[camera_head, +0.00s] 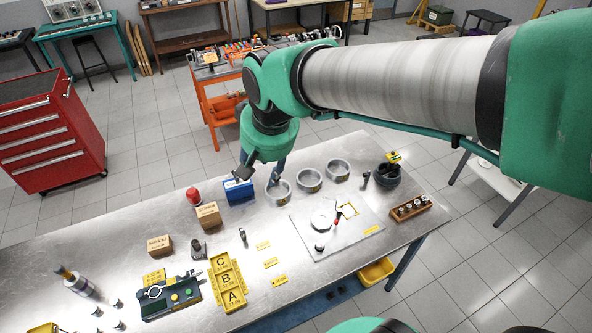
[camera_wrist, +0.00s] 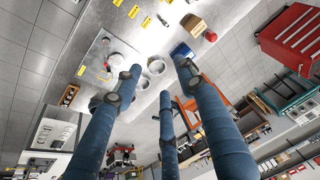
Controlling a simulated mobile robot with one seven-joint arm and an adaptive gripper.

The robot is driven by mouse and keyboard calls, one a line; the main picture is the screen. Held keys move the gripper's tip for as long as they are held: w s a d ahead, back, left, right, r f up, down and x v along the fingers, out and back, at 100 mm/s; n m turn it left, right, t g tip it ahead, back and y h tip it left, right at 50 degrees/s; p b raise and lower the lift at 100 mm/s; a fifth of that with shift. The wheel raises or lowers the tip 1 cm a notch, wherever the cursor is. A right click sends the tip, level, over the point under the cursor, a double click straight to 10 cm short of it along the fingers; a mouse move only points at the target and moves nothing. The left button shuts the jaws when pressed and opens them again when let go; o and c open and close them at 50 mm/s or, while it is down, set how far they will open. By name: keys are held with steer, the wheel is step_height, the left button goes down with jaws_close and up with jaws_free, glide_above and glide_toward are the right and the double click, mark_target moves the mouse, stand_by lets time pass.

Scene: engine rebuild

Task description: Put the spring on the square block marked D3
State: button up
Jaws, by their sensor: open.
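I cannot make out a spring or a block marked D3 for certain; the marks on the small parts are too small to read. Small dark parts stand on the metal bench, one (camera_head: 243,237) right of the yellow lettered tray and one (camera_head: 366,179) near the black pot. My gripper (camera_head: 257,178) is over the back edge of the bench, near the blue box and the leftmost metal ring. In the wrist view its blue fingers (camera_wrist: 155,78) are spread apart, with nothing held between them.

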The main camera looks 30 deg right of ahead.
steer(key=s+d+r, duration=0.1)
steer(key=s+d, duration=0.1)
steer(key=s, duration=0.5)
steer(key=s+d+r+n+t, duration=0.1)
steer(key=s+d, duration=0.2)
steer(key=s, duration=0.4)
steer(key=shift+d+r+t, duration=0.15)
steer(key=shift+r+t, duration=0.15)
step_height(320, 180, down, 18)
steer(key=b, duration=1.8)
steer(key=shift+f, duration=0.15)
